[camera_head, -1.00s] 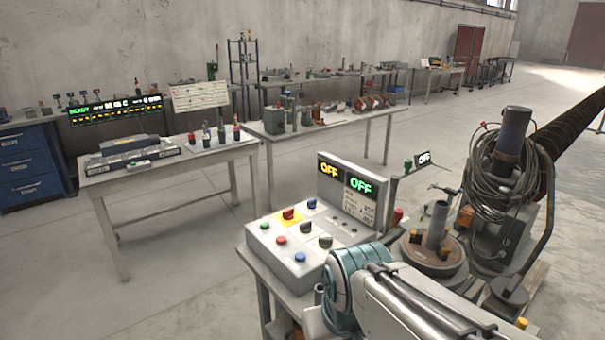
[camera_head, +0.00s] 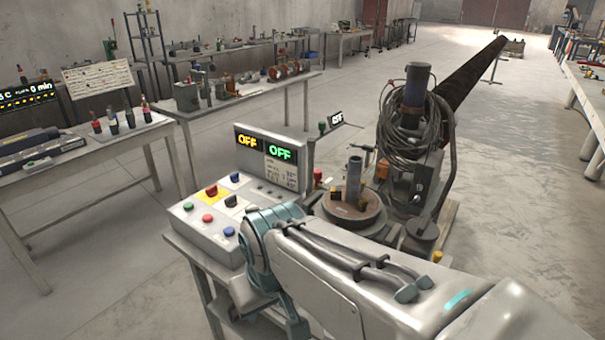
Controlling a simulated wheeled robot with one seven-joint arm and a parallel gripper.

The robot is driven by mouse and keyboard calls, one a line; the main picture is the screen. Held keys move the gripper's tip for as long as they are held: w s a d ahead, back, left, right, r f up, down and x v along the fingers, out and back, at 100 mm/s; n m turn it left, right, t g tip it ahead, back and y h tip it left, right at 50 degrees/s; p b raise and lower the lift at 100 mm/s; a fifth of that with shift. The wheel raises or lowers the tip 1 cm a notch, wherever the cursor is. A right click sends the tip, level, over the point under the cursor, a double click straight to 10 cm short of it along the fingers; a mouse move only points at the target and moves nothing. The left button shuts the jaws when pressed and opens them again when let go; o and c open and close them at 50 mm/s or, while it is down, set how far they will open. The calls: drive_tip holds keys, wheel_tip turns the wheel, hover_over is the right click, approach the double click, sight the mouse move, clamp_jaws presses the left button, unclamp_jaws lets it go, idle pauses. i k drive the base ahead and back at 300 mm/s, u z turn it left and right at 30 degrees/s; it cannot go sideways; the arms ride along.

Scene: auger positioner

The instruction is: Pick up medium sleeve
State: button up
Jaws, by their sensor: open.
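No part can be surely told as the medium sleeve. Several small upright items (camera_head: 113,122) with dark bodies and coloured tops stand at the right end of the left table (camera_head: 72,166). An upright grey tube (camera_head: 353,180) stands on the round rusty turntable (camera_head: 366,217) of the positioner, right of the middle. My arm crosses the lower part of the view, in front of the control box. My gripper is not in view, and nothing is seen held.
The control box (camera_head: 196,231) has coloured buttons, and its display (camera_head: 262,157) reads OFF twice. Behind the turntable stands a machine with coiled cable (camera_head: 408,130) and a long dark auger (camera_head: 470,72). A second table (camera_head: 238,104) stands behind. Open floor (camera_head: 510,190) lies to the right.

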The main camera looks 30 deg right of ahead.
sight(354, 161)
drive_tip(key=u, duration=1.45)
drive_tip(key=i, duration=0.5)
drive_tip(key=z, duration=2.5)
